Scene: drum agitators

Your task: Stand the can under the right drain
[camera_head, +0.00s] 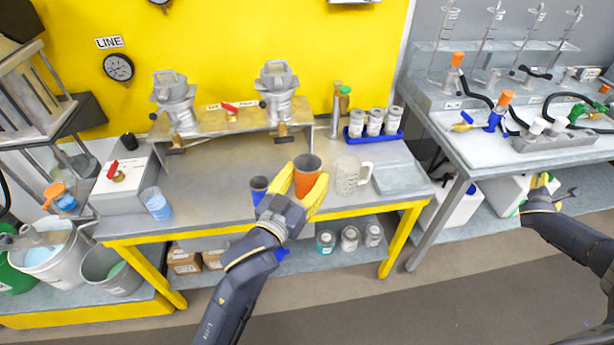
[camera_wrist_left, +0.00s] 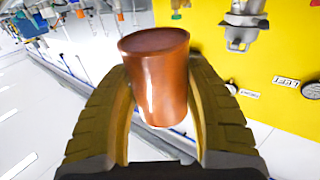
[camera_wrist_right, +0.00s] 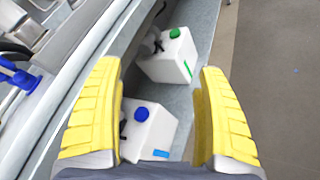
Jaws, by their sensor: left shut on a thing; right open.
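An orange-brown can (camera_head: 307,168) is held between the yellow fingers of my left gripper (camera_head: 298,186), over the front of the grey bench. It also fills the middle of the left wrist view (camera_wrist_left: 160,85), where it looks slightly tilted. The right drain (camera_head: 283,131) is below the right metal drum unit (camera_head: 278,82), further back and left of the can. The left drain (camera_head: 177,142) is below the left drum unit (camera_head: 174,95). My right gripper (camera_head: 540,188) is open and empty at the far right; its fingers also frame the right wrist view (camera_wrist_right: 158,105).
A clear glass mug (camera_head: 347,177) and a grey tray (camera_head: 400,176) stand right of the can. A dark blue cup (camera_head: 259,184) is left of it. A blue rack (camera_head: 373,135) with jars sits at the back. The bench below the right drain looks clear.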

